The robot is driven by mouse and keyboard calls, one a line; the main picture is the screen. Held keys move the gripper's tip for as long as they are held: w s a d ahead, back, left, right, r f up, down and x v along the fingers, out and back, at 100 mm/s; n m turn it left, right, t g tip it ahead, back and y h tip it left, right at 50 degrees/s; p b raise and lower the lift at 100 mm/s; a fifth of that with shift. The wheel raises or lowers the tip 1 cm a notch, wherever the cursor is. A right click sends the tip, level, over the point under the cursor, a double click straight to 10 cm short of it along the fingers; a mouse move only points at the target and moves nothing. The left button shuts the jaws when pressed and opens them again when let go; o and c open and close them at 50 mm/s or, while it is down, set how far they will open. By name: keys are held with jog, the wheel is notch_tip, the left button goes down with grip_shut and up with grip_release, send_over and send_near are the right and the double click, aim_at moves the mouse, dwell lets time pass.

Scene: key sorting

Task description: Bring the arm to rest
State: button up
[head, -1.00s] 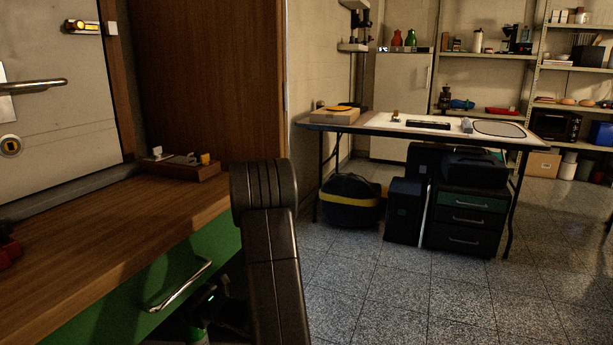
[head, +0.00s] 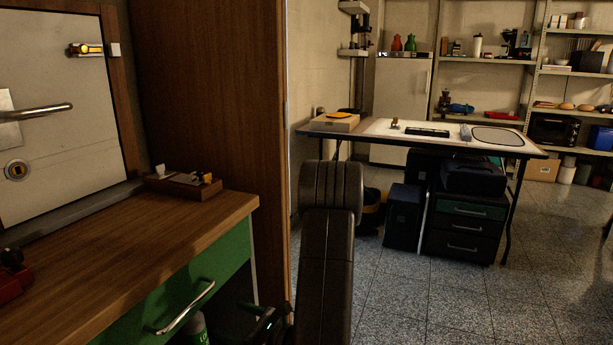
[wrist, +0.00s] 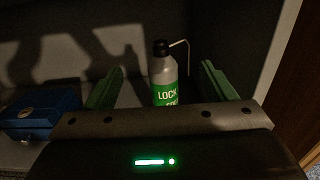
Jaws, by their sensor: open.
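My gripper (wrist: 158,92) shows in the wrist view with its two green fingers spread wide apart and nothing between them that I can see gripped. In the head view my dark arm link rises at the bottom middle, right of the wooden counter (head: 120,245). The bottle's label shows low under the counter (head: 197,328).
A blue box (wrist: 40,112) lies left of my gripper. The counter has a green drawer with a metal handle (head: 186,308) and a wooden tray (head: 185,188). A tall wooden panel (head: 215,100) stands behind. Open tiled floor (head: 440,300) lies to the right.

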jog(key=w+d+r+m+t+h+p, duration=0.1)
jog(key=w+d+r+m+t+p, duration=0.1)
jog(key=r+p, duration=0.5)
jog(key=w+d+r+m+t+h+p, duration=0.2)
jog(key=w+d+r+t+p, duration=0.1)
jog(key=w+d+r+p, duration=0.1)
jog(key=shift+w+d+r+t+h+p, duration=0.35)
jog(key=shift+d+r+p, duration=0.25)
jog(key=shift+r+p, duration=0.9)
